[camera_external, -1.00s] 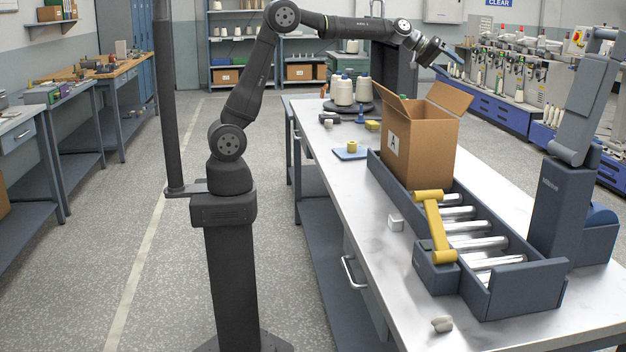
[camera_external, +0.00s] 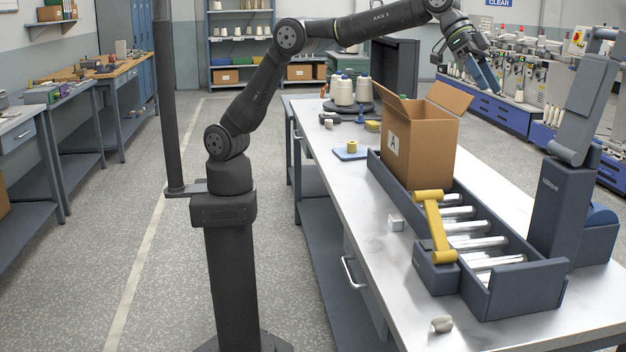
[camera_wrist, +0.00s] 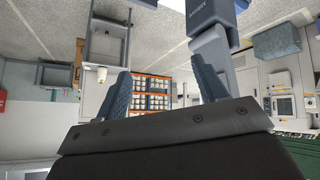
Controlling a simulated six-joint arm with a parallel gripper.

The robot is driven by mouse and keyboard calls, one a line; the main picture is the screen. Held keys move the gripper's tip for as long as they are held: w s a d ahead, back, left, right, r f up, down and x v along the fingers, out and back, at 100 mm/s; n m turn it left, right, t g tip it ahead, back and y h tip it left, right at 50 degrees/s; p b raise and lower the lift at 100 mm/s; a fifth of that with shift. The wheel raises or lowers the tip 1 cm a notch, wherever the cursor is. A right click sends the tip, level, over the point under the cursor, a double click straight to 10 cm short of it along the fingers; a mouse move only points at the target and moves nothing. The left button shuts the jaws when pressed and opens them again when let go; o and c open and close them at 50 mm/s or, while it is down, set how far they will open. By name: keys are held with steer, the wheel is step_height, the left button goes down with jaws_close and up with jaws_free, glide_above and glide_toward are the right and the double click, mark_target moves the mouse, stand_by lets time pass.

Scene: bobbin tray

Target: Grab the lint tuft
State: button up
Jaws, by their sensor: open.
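A small grey-white lump that looks like the lint tuft (camera_external: 442,324) lies on the bench top near its front edge, in front of the roller tray. My gripper (camera_external: 489,84) is high above the far right side of the bench, beyond the open carton and well away from the lump. Its two blue-grey fingers also show in the wrist view (camera_wrist: 165,85), apart and with nothing between them. The lump cannot be made out in the wrist view.
The open carton (camera_external: 434,150) stands in the roller tray (camera_external: 520,292), with a yellow bar (camera_external: 433,226) at the tray's left side. A small white block (camera_external: 396,223) sits left of the tray. A dark blue-grey column (camera_external: 560,210) stands at the right. The bench top (camera_external: 370,255) left of the tray is largely clear.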

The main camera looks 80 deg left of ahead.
steer(key=s+d+m+g+y, duration=0.1)
steer(key=s+d+m+g, duration=0.35)
steer(key=s+d, duration=1.3)
steer(key=m+t, duration=0.2)
glide_toward(441, 316)
steer(key=x, duration=0.3)
steer(key=shift+w+a+f, duration=0.1)
steer(key=shift+a+f, duration=0.1)
steer(key=shift+f, duration=0.15)
steer(key=shift+x, duration=3.05)
steer(key=c, duration=1.2)
